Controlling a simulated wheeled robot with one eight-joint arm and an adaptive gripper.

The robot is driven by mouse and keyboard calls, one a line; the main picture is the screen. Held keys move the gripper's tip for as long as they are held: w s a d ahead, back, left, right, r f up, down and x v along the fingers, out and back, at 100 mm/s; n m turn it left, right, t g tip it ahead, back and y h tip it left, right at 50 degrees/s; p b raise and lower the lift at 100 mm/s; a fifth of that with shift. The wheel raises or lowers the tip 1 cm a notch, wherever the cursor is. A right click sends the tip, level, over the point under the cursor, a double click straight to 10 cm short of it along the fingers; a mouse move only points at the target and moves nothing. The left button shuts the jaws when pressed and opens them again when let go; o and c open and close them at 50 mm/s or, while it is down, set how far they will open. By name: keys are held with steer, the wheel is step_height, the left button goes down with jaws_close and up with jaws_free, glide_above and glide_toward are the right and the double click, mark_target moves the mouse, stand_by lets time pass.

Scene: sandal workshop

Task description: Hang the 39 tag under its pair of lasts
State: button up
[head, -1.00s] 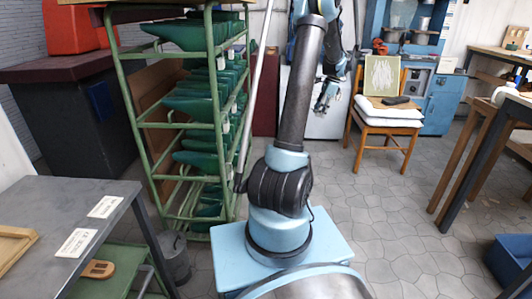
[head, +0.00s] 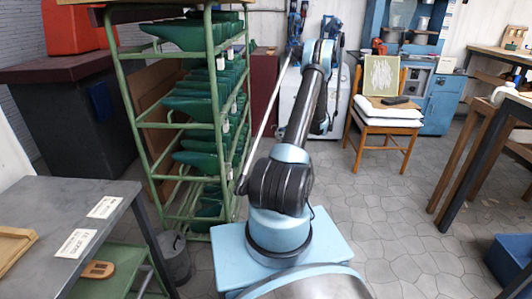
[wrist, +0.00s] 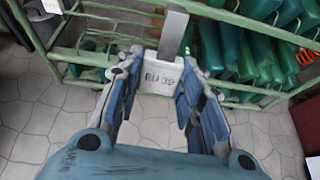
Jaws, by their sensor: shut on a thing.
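In the wrist view my gripper (wrist: 160,66) is shut on a white tag (wrist: 160,82) marked "EU 39". A grey flat strip (wrist: 173,34) rises from behind the tag's top edge. The tag is in front of the green rack (wrist: 112,32), and I cannot tell how far apart they are. Green lasts (wrist: 251,50) sit on the rack to the right of the tag. In the head view the rack (head: 131,100) stands left of my arm, with rows of green lasts (head: 190,104) and small white tags (head: 220,63) along its right side. I cannot make out my gripper there.
A grey table (head: 125,190) with two paper labels stands at the front left. A grey bucket (head: 174,262) is by the rack's foot. A chair with white cushions (head: 388,112) stands at the back right.

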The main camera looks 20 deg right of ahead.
steer(key=a+f+y, duration=0.3)
steer(key=a+f, duration=0.4)
steer(key=f, duration=0.1)
steer(key=r+x, duration=0.1)
steer(key=x, duration=1.5)
steer(key=shift+a+r+n+y, duration=0.3)
steer(key=shift+a, duration=0.2)
stand_by(0.7)
steer(key=o, duration=1.1)
steer(key=shift+o, duration=0.2)
